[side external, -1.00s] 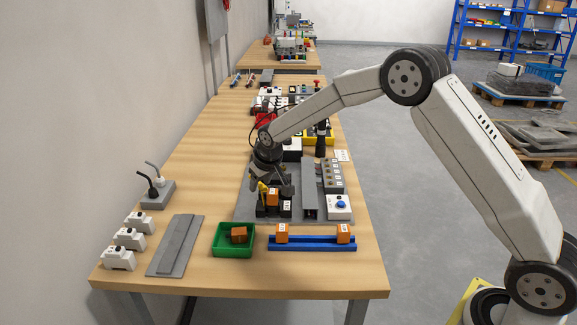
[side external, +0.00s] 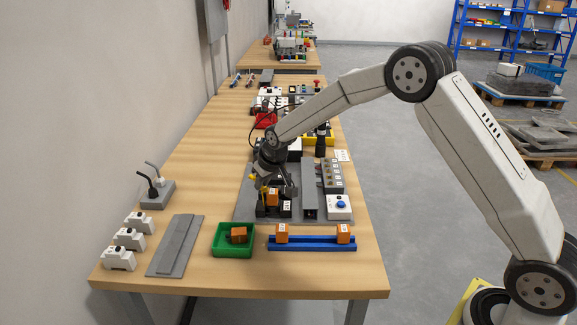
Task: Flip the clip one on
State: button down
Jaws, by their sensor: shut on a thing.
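An orange block (side external: 272,197) stands upright in a black socket (side external: 284,212) on the grey plate in the side view. My gripper (side external: 276,188) is low over this socket, pointing down, right at the block. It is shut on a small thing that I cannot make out. A small yellow part (side external: 262,197) shows just left of the block; I cannot tell whether it is the clip. My gripper hides much of the socket's top and back, so the clip's position does not show.
A grey channel (side external: 309,190) and a blue-button box (side external: 339,206) stand close on the right. In front are a green tray (side external: 219,249) with an orange block and a blue rail (side external: 303,243) with two more. The table's left middle is clear.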

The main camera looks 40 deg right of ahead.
jog(key=shift+s+d+f+t, duration=0.1)
jog(key=shift+s+t, duration=0.15)
jog(key=shift+t, duration=0.05)
jog(key=c, duration=0.6)
grip_release()
jog(key=shift+d+r, duration=0.1)
jog(key=shift+r, duration=0.1)
jog(key=shift+s+r, duration=0.1)
jog(key=shift+r, duration=0.05)
jog(key=shift+v, duration=3.55)
jog(key=shift+s+d, duration=0.1)
